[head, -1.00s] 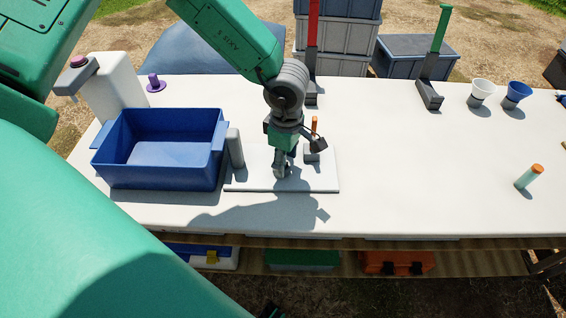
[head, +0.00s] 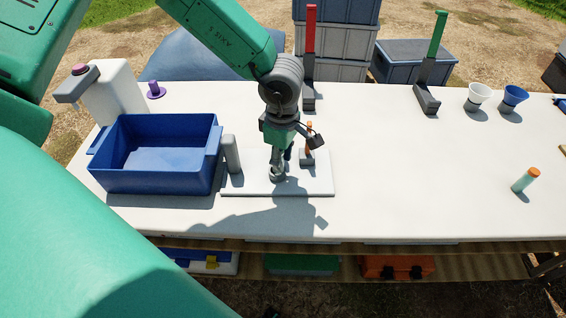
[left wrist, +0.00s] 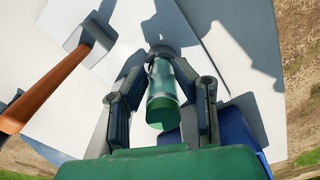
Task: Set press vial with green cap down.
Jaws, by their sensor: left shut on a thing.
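The press vial with green cap (left wrist: 161,92) is between the fingers of my left gripper (left wrist: 160,80) in the left wrist view. Its green cap faces the camera, and its far end is close to a small grey round part over the white plate. I cannot tell whether it touches there. In the head view my left gripper (head: 277,174) points down, low over the white plate (head: 310,186), and hides the vial. The grey block with an orange handle (head: 307,157) stands on the plate just right of the gripper. My right gripper is not in view.
A blue bin (head: 196,180) and a grey post (head: 231,153) stand left of the gripper. A red lever (head: 310,45), a green lever (head: 437,40) and two cups stand at the back. The table middle-right is clear.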

